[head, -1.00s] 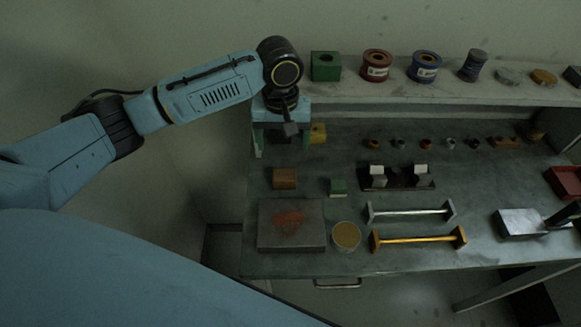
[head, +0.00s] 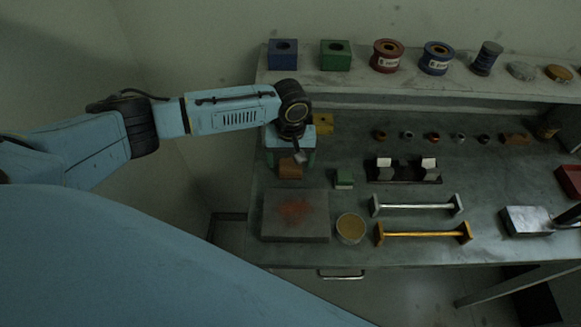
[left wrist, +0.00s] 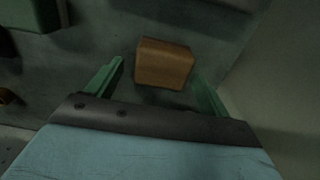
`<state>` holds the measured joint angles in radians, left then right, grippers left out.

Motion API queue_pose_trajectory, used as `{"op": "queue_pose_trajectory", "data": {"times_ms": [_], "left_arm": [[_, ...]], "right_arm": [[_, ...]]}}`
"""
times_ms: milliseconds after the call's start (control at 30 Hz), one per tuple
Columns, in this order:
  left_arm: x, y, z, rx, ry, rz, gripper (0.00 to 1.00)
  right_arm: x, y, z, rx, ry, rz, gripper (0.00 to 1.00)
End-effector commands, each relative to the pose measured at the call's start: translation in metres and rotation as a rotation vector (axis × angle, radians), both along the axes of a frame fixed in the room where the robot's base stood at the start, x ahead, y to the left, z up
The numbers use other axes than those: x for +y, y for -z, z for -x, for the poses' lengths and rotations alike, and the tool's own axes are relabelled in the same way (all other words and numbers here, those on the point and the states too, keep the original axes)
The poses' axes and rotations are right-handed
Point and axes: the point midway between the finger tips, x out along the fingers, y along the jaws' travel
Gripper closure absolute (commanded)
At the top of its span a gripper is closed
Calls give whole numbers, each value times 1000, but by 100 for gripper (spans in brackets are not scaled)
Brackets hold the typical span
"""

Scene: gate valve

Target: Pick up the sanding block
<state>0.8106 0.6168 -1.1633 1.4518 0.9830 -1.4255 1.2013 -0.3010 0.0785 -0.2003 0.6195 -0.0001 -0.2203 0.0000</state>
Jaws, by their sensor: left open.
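The sanding block appears to be the brown block (head: 290,171) on the bench, behind the grey plate with a reddish stain; my left gripper partly hides it in the head view. My left gripper (head: 290,159) is open and empty, pointing down over the block. In the left wrist view, the brown block (left wrist: 164,64) shows between and slightly beyond the green fingers of my left gripper (left wrist: 159,76). I cannot tell whether they touch it. My right gripper is not in view.
The stained grey plate (head: 296,226) lies in front of the block. A small green block (head: 343,179) stands to its right, a yellow block (head: 323,122) behind. A round tin (head: 351,228) and a dark holder (head: 403,173) are farther right. A raised shelf (head: 375,84) runs along the back.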

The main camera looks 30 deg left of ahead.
Motion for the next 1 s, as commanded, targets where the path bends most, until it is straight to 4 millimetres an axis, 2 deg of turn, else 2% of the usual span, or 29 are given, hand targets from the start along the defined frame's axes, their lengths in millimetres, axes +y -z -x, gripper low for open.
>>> {"op": "queue_pose_trajectory", "data": {"times_ms": [100,333,700,1000], "left_arm": [[0,9,0,0,1,-1,20],[0,10,0,0,1,0,20],[0,9,0,0,1,0,68],[0,4,0,-1,1,0,69]], "right_arm": [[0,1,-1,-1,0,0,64],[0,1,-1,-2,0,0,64],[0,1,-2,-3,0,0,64],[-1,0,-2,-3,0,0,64]]}}
